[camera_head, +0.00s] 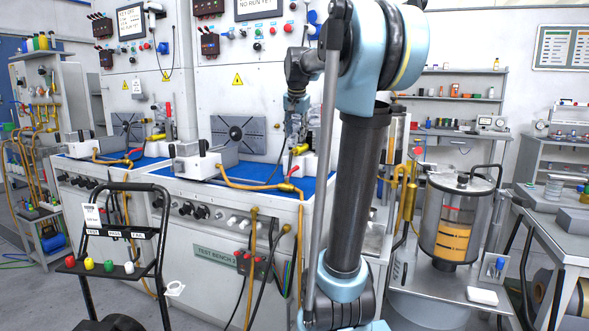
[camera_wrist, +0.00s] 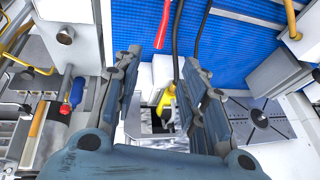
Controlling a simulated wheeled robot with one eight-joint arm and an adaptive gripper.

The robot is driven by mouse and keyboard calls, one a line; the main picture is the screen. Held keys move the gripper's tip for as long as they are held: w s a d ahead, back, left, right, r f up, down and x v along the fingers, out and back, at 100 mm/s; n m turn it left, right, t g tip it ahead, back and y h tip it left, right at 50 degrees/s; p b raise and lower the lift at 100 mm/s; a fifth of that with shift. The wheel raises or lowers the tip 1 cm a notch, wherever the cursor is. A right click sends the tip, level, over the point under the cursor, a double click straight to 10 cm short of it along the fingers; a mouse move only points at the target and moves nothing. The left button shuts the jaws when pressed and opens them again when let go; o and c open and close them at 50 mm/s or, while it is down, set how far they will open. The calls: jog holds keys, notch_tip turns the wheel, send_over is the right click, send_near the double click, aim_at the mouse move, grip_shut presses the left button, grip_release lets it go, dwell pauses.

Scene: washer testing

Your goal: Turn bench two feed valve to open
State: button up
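Test bench two (camera_head: 214,254) stands in the middle of the head view, with a blue mat on top. At its right back, close below my gripper (camera_head: 296,115), a yellow valve part (camera_head: 300,150) shows. In the wrist view, my gripper (camera_wrist: 160,68) is open, its two fingers apart. A yellow piece (camera_wrist: 167,98) lies in the gap between them, seen beyond the fingers; contact cannot be told. The valve's handle position is not clear.
A brass hose (camera_head: 258,187) runs across the bench top from a white fixture (camera_head: 192,163). A neighbouring bench with a similar red-handled valve (camera_head: 168,110) stands to the left. A black cart (camera_head: 130,187) stands in front, and a clear tank (camera_head: 447,225) stands at right.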

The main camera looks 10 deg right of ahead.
aim_at(295, 167)
jog(key=x, duration=1.7)
jog(key=shift+w+f, duration=0.1)
jog(key=shift+w, duration=0.05)
grip_shut()
